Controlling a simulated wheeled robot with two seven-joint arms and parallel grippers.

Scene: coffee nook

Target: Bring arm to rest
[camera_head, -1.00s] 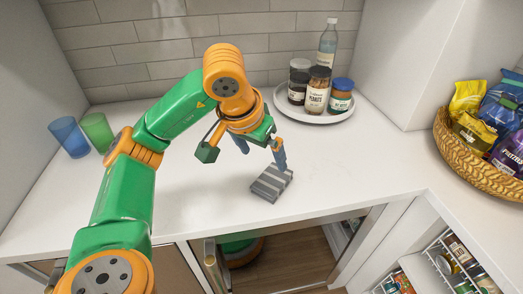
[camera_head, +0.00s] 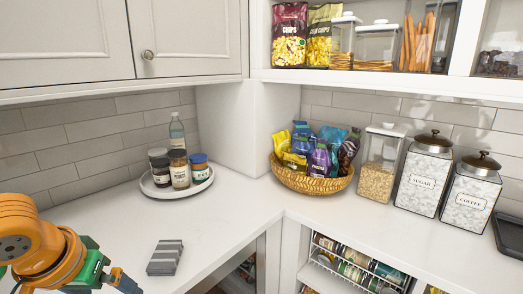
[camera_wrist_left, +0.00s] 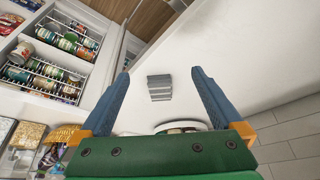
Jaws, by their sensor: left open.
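My left gripper (camera_head: 118,283) shows at the lower left edge of the head view, with part of my orange and green arm. In the left wrist view, its two blue fingers (camera_wrist_left: 160,74) are spread apart with nothing between them. The grey striped stack (camera_head: 165,257) lies flat on the white counter to the right of the gripper, clear of it. The stack also shows in the left wrist view (camera_wrist_left: 159,88), some way beyond the fingertips. My right gripper is in neither view.
A round tray (camera_head: 149,190) with jars and a bottle stands at the back left corner. A wicker basket (camera_head: 310,184) of snack bags, a clear canister (camera_head: 378,165) and marble canisters (camera_head: 424,175) line the right counter. Open shelves of cans (camera_head: 355,262) sit below. The counter around the stack is clear.

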